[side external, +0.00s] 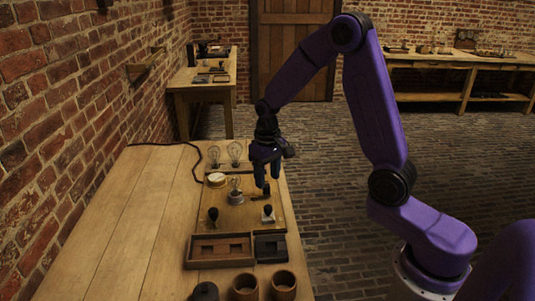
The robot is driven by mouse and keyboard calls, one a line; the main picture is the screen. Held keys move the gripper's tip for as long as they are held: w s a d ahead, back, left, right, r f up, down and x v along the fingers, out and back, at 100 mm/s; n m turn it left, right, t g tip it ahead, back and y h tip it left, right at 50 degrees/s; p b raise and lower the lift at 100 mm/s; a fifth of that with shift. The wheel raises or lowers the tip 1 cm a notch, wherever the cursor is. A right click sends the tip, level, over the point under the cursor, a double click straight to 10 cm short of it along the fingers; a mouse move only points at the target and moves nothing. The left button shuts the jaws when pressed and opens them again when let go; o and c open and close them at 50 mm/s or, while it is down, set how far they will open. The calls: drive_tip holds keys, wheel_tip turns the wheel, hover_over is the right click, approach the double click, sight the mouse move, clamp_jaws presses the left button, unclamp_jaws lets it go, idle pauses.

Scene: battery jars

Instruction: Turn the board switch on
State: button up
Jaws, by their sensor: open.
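A wooden board (243,221) lies on the table and carries small fittings. Two black-knobbed pieces stand near its front, one at the left (213,214) and one on a pale base at the right (268,213). Another dark upright piece (266,191) stands at the board's right side, just under my gripper. I cannot tell which of these is the switch, or its setting. A bulb in a round holder (236,190) stands mid-board and looks unlit. A round pale-faced dial (216,179) is behind it. My gripper (267,178) is open, pointing down above the board's right side, seemingly empty.
Two clear bulbs, left (214,154) and right (235,152), stand behind the board. A compartmented wooden tray (222,262) and a black box (270,248) sit in front. Brown jars (245,288) stand at the near edge. The table's left side (120,230) is clear.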

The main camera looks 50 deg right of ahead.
wheel_tip(320, 180, up, 7)
idle(0.3)
drive_tip(key=s+a+r+n, duration=0.1)
drive_tip(key=s+a+n, duration=0.4)
drive_tip(key=s, duration=0.5)
drive_tip(key=s+a+r+n, duration=0.1)
drive_tip(key=s+a+n, duration=0.35)
drive_tip(key=s, duration=0.45)
drive_tip(key=s+d+n, duration=0.1)
drive_tip(key=s+n, duration=0.3)
drive_tip(key=s, duration=0.5)
drive_tip(key=shift+s+d+f, duration=0.35)
drive_tip(key=shift+s+f, duration=0.05)
drive_tip(key=shift+f, duration=0.05)
drive_tip(key=shift+o, duration=0.4)
drive_tip(key=shift+w, duration=0.1)
